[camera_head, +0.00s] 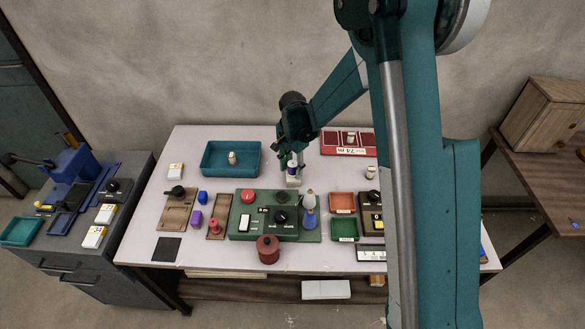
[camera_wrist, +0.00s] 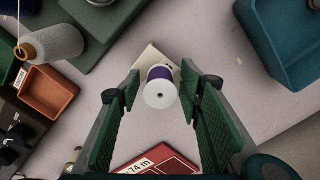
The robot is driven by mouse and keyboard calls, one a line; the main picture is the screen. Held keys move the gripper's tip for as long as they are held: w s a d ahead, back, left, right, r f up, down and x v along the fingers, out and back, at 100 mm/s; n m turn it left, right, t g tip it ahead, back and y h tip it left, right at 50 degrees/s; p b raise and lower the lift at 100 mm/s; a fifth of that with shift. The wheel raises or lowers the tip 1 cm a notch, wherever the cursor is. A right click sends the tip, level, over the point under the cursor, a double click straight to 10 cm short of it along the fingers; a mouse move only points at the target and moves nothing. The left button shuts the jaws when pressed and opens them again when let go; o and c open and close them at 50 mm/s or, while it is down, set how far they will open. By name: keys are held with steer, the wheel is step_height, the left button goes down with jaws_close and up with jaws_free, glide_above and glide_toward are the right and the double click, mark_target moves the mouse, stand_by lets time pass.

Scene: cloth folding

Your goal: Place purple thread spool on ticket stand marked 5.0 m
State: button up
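The purple thread spool (camera_wrist: 160,86) has white ends and a dark centre hole. In the head view the spool (camera_head: 292,171) is small and partly covered by my gripper. It appears to be on or just above a small cream stand (camera_head: 293,182); the wrist view shows the stand (camera_wrist: 149,56) behind it. I cannot tell whether they touch. No 5.0 m mark is readable on the stand. My gripper (camera_wrist: 163,92) is open around the spool, with visible gaps between its fingers and the spool on both sides. It also shows in the head view (camera_head: 293,163), pointing down.
A red tray (camera_wrist: 183,162) marked 74 m lies close by. A teal tray (camera_head: 213,168) holding a pale spool stands to the left. A green machine (camera_head: 262,233) with knobs and a pale thread cone (camera_wrist: 52,44) are in front. Bare tabletop surrounds the stand.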

mark_target(294, 164)
step_height(294, 164, up, 12)
steer(key=shift+r+p, duration=0.1)
steer(key=shift+p, duration=0.6)
stand_by(0.8)
steer(key=s+d+r+n+t, duration=0.2)
steer(key=s+d+r, duration=0.5)
steer(key=r, duration=0.2)
steer(key=s+d+r+n+t, duration=0.1)
steer(key=s+d+r+n, duration=0.1)
steer(key=s+d+r, duration=0.55)
steer(key=s+d+r+n+t, duration=0.1)
steer(key=s+d, duration=0.3)
steer(key=s, duration=0.6)
steer(key=s+d+r+n+t, duration=0.2)
steer(key=s+d+n+t, duration=0.1)
steer(key=s, duration=0.7)
steer(key=shift+d+n, duration=0.5)
steer(key=shift+d, duration=0.75)
